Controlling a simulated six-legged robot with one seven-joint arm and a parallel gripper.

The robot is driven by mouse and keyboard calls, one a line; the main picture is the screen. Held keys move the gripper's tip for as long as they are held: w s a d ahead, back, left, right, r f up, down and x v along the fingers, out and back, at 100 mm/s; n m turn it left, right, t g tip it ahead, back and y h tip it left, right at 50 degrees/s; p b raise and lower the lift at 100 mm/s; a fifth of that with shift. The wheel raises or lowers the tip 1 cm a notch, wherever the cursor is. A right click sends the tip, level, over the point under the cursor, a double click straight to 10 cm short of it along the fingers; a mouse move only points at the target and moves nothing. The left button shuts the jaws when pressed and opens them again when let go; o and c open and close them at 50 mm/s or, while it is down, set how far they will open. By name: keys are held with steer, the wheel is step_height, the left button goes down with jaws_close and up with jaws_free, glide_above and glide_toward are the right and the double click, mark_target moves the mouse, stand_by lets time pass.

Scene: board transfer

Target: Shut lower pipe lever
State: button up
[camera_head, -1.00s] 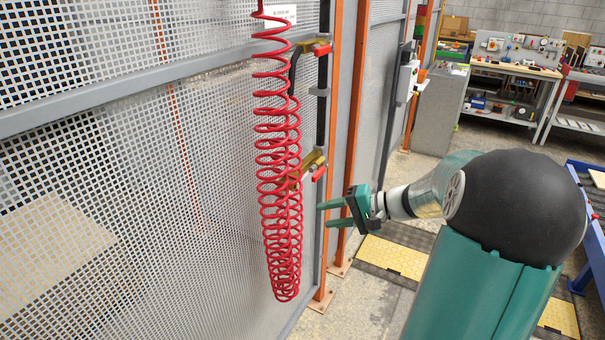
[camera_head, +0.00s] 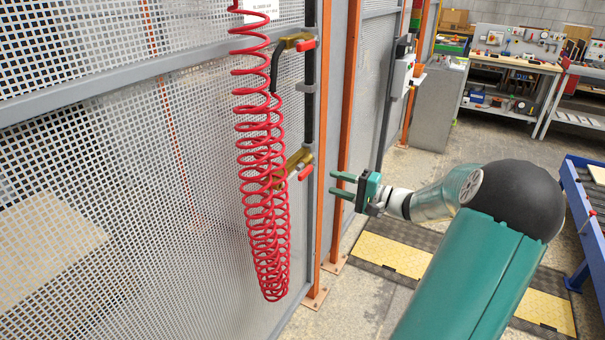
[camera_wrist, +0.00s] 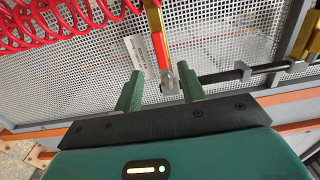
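The lower pipe lever (camera_head: 305,173) is a short red handle on a brass valve (camera_head: 297,160) low on the black pipe by the mesh fence. The wrist view also shows the lever (camera_wrist: 155,38), with its red and yellow length just beyond the fingertips, between their lines. My gripper (camera_head: 335,184) is level with the lever, a little to its right, pointing at it. Its two green fingers (camera_wrist: 158,85) are apart with nothing held between them. The upper lever (camera_head: 305,44) is red, on another brass valve higher up the pipe.
A red coiled hose (camera_head: 262,190) hangs just left of the lower valve. The mesh fence (camera_head: 130,170) fills the left side. Open floor lies below my gripper.

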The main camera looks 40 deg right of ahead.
mark_target(307, 174)
steer(key=x, duration=1)
steer(key=shift+w+a, duration=0.2)
steer(key=shift+w, duration=0.05)
jaws_close()
